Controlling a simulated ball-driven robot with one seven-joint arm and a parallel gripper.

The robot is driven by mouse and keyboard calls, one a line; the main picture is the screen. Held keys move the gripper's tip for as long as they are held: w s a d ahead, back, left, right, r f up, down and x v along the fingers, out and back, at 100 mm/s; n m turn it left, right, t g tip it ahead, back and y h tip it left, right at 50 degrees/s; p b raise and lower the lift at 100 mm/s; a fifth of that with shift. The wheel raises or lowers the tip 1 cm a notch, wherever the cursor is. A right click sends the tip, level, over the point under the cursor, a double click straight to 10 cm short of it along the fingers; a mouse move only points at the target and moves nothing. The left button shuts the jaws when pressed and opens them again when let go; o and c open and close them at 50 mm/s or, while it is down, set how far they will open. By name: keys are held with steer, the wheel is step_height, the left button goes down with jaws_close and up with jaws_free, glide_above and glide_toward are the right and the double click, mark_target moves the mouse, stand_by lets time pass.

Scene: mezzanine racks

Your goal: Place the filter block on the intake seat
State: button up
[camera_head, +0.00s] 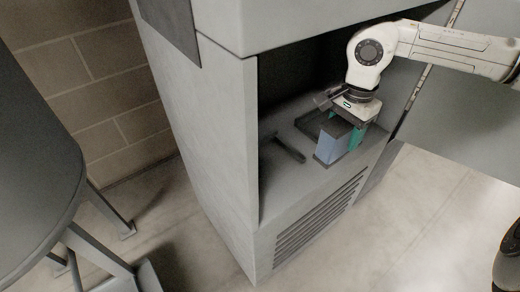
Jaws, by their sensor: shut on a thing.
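The filter block (328,148) shows as a small box with a blue face, inside the open bay of a grey cabinet. A teal part (356,138) shows at its right; I cannot tell if it belongs to the block. My gripper (340,124) points down into the bay from the upper right and is shut on the block, with its fingers partly hidden. The intake seat (308,124) appears as a dark, low-edged frame on the bay floor, just behind and left of the block. I cannot tell whether the block touches the floor or the seat.
The cabinet's left wall (205,130) and top (250,22) bound the bay. A dark bar (289,150) lies on the bay floor at left. Vent slots (320,215) are below. A grey panel (470,130) stands at right, and a dark round table (35,150) at left.

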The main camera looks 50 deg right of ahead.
steer(key=w+a+b, duration=0.1)
steer(key=w+a, duration=0.3)
steer(key=w, duration=0.4)
steer(key=w+a+b, duration=0.1)
steer(key=w+a, duration=0.4)
steer(key=w, duration=0.3)
steer(key=f+b, duration=0.1)
steer(key=f, duration=0.3)
steer(key=f+b, duration=0.1)
steer(key=f, duration=0.2)
steer(key=shift+s+d+b, duration=0.25)
steer(key=shift+s+b, duration=0.05)
steer(key=shift+s, duration=0.05)
steer(key=shift+w+f, duration=0.15)
